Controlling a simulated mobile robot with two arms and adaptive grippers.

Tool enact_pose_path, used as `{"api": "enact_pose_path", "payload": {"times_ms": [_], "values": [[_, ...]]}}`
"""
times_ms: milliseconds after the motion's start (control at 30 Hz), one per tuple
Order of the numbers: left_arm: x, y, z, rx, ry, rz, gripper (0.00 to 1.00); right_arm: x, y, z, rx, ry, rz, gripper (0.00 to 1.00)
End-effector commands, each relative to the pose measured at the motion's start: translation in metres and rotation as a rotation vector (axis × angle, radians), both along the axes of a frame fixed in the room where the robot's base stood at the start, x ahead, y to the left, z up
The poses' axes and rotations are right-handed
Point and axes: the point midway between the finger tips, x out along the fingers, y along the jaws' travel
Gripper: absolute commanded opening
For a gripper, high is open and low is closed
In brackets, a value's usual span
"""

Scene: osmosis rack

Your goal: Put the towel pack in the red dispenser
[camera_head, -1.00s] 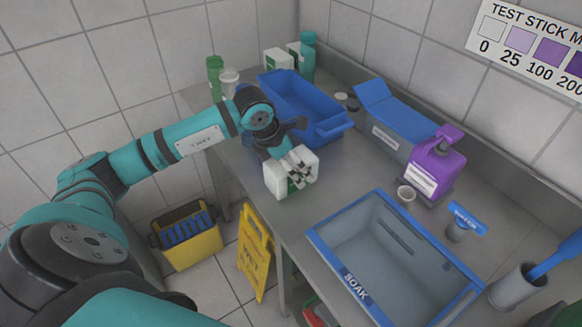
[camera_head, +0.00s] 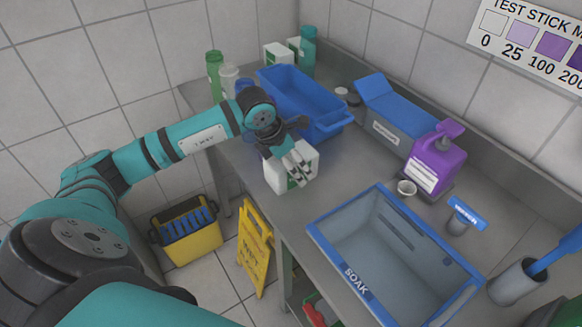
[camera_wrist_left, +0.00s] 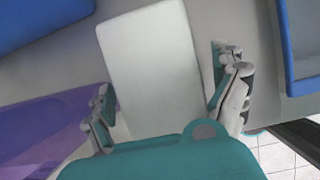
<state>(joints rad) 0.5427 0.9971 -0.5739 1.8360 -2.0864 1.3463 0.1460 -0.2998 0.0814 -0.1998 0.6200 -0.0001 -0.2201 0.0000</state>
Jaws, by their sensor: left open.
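The towel pack (camera_head: 274,180), which I take to be the white block with a green mark, stands on the steel counter near its front edge. My left gripper (camera_head: 298,176) is over it, fingers pointing down and in front of part of it. In the left wrist view the white pack (camera_wrist_left: 150,60) lies between the two spread fingers of the open gripper (camera_wrist_left: 168,92), with a gap on the right side; whether the left finger touches it I cannot tell. No red dispenser can be made out. My right gripper is not in view.
Behind the pack is a blue bin (camera_head: 290,92). To the right are a soak basin (camera_head: 316,238), a purple pump bottle (camera_head: 436,160) and a blue box (camera_head: 395,115). A yellow wet-floor sign (camera_head: 255,248) and yellow bucket (camera_head: 188,240) stand below. A partly hidden red item (camera_head: 315,313) shows under the counter.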

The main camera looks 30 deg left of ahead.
Motion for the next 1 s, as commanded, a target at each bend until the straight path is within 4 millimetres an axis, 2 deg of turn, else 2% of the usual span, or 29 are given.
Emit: {"api": "enact_pose_path", "payload": {"times_ms": [333,800,967,1000], "values": [[-0.0001,0.0001,-0.0007,0.0,0.0,0.0,0.96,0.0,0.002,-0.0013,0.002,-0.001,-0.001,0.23],[0.0,0.0001,-0.0007,0.0,0.0,0.0,0.36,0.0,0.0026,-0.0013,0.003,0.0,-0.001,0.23],[0.0,0.0,-0.0008,0.0,0.0,0.0,0.35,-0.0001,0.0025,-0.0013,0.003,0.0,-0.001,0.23],[0.0002,0.0,-0.0002,0.0,-0.001,0.0,0.29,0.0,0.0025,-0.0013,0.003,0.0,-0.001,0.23]]}}
